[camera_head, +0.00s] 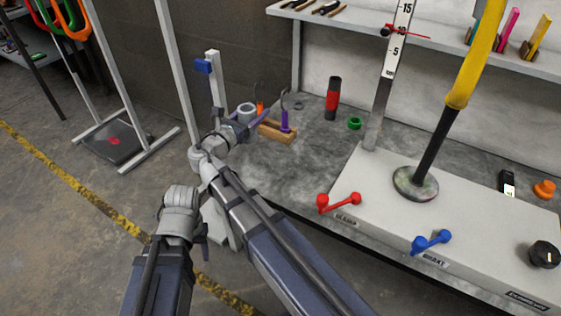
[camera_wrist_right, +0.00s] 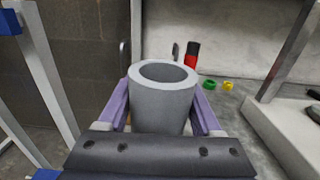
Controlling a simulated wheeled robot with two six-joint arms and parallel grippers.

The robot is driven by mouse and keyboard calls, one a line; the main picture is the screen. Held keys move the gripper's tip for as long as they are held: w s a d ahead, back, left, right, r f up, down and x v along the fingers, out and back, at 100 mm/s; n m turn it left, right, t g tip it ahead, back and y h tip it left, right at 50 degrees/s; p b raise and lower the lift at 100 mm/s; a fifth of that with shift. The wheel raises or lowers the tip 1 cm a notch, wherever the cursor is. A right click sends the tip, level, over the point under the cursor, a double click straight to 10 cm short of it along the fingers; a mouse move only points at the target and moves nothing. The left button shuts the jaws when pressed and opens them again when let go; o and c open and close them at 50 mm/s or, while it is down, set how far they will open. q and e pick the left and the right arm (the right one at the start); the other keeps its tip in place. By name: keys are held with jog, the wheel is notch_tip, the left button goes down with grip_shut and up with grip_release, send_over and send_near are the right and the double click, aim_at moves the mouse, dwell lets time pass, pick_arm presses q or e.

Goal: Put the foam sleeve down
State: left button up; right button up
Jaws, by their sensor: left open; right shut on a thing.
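The foam sleeve (camera_wrist_right: 163,100) is a grey, thick-walled hollow tube. In the right wrist view it stands upright between the purple fingers of my right gripper (camera_wrist_right: 163,112), which is shut on it. In the head view the sleeve (camera_head: 246,110) shows small at the end of my right arm, over the left end of the grey bench top (camera_head: 310,155). I cannot tell whether its lower end touches anything. My left gripper (camera_head: 204,228) is low at the left, apart from the sleeve, and mostly hidden behind its own wrist; it is open.
A wooden block (camera_head: 278,132) with a purple-handled tool stands right beside the sleeve. A red and black cylinder (camera_head: 333,98) and a green ring (camera_head: 355,123) stand farther back. A pale panel (camera_head: 385,195) with red and blue levers fills the right. Bare bench lies between.

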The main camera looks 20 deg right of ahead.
jog(key=shift+f, duration=0.1)
notch_tip(320, 180, down, 10)
jog(key=b, duration=1)
jog(key=shift+f, duration=0.1)
jog(key=o, duration=1.5)
